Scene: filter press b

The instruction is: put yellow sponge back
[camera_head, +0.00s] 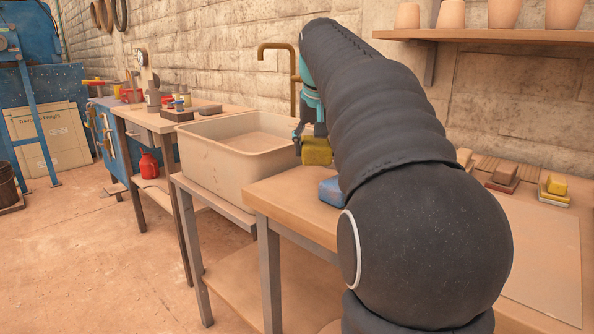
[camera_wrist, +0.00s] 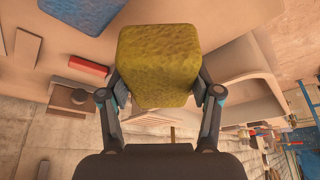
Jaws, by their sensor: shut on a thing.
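A yellow sponge (camera_head: 317,151) is held in the air near the right end of the tan basin and above the worktable. In the wrist view the yellow sponge (camera_wrist: 158,62) fills the space between the fingers, one finger pressed to each side. My gripper (camera_wrist: 160,96) is shut on it; in the camera_head view my gripper (camera_head: 312,128) is partly hidden by my arm. A blue sponge (camera_head: 331,191) lies on the wooden worktable, to the lower right of the held sponge, partly hidden by my arm. The blue sponge (camera_wrist: 84,12) also shows at the wrist view's upper left.
The basin (camera_head: 205,152) stands left of the worktable (camera_head: 283,203). A brass tap (camera_head: 277,46) rises behind it. A small yellow block (camera_head: 557,184) and a red-based block (camera_head: 504,174) stand at the right. A shelf with pots (camera_head: 480,36) hangs above. My arm hides the table's middle.

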